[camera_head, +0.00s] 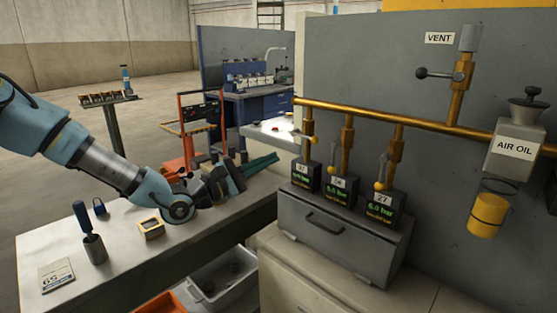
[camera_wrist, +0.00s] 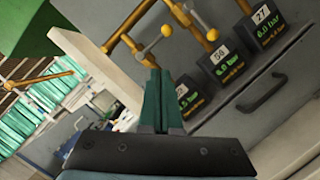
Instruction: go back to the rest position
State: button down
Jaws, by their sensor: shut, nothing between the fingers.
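My gripper (camera_head: 272,158) reaches in from the left over the far end of the workbench (camera_head: 140,262), its green fingers pointing right toward the valve boxes. In the wrist view my gripper (camera_wrist: 160,75) has its two green fingers together with nothing between them. The fingers look apart from the grey case and the valves. My arm is stretched out low over the bench.
Several black gauge boxes (camera_head: 338,188) with yellow valves stand on a grey case (camera_head: 335,232) right of my gripper. A brass pipe (camera_head: 400,118) runs above. A cup with a handled tool (camera_head: 94,248) and a small yellow box (camera_head: 151,229) stand on the bench.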

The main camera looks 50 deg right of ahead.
jog(key=shift+b+v, duration=0.55)
jog(key=shift+v, duration=1.95)
jog(key=shift+w, duration=0.1)
jog(key=w+a+f+m+t+y, duration=0.3)
jog(key=w+a+f+t+y, duration=0.35)
jog(key=w+f, duration=0.3)
jog(key=w+a+f+m+t+y, duration=0.1)
jog(key=w+a+f+t+y, duration=0.2)
jog(key=a, duration=0.5)
jog(key=w+a+f+y, duration=0.1)
jog(key=w+a+y, duration=0.2)
jog(key=w+a, duration=0.35)
jog(key=s+a+r+m+y, duration=0.15)
jog(key=a+y, duration=0.35)
jog(key=a, duration=1.4)
jog(key=s+a+r+g+y, duration=0.1)
jog(key=s+a+r, duration=0.3)
jog(key=s+a, duration=0.4)
jog(key=shift+s+a+r+g+y, duration=0.25)
jog(key=shift+a+g+y, duration=0.15)
jog(key=shift+a, duration=0.8)
